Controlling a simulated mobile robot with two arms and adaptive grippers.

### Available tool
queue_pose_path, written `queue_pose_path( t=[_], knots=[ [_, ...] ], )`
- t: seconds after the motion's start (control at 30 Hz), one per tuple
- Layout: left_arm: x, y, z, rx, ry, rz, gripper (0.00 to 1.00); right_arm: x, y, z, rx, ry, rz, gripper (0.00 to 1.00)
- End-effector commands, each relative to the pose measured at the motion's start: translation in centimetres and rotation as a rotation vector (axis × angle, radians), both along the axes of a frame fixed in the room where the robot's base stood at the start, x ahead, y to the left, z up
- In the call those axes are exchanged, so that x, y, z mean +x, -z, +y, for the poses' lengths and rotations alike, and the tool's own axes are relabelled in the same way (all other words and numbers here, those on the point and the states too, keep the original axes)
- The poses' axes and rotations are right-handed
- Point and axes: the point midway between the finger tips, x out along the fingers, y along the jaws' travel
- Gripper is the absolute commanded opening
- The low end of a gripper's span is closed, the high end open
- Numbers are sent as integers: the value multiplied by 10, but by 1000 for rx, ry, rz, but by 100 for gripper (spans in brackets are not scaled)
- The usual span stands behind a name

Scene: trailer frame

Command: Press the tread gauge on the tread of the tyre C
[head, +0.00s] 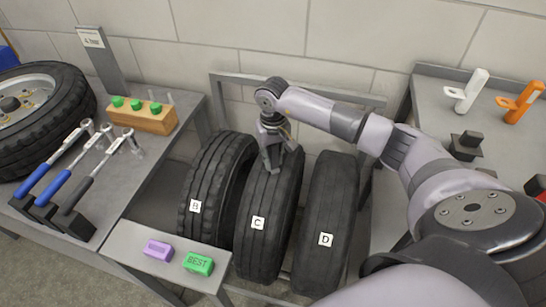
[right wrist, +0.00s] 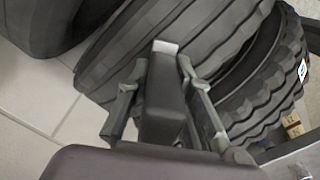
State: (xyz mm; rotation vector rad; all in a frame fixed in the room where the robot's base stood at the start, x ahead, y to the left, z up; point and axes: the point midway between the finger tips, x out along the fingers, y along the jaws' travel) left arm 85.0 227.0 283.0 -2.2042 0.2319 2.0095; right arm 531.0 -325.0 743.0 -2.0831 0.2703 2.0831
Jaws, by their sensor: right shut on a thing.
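Tyre C (head: 262,255) stands upright in the middle of a rack, between tyre B (head: 212,172) and tyre D (head: 335,190). Each carries a white letter label. My right gripper (head: 277,165) is at the upper tread of tyre C, pointing down. In the right wrist view, my right gripper (right wrist: 165,95) is shut on the tread gauge (right wrist: 164,112), a dark block with a pale tip. Tyre tread lies right behind the tip; I cannot tell whether they touch. The gauge is hardly visible in the head view. My left gripper is not in view.
A small front table (head: 135,250) holds a purple block (head: 158,249) and a green "BEST" block (head: 198,263). The left bench has wrenches (head: 90,160), a wooden block with green pieces (head: 142,116) and a wheel (head: 40,115). The right bench holds white (head: 468,92) and orange (head: 522,102) tools.

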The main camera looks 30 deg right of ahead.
Motion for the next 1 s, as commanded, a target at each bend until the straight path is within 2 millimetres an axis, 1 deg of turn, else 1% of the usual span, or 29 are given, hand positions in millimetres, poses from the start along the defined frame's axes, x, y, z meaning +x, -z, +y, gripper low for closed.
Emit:
queue_pose_path(
  t=[0.17,1.0],
  knots=[
    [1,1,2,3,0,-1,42,0,0,0,0,0,0,0],
    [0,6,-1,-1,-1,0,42,-1,3,0,1,-1,2,0]
  ],
)
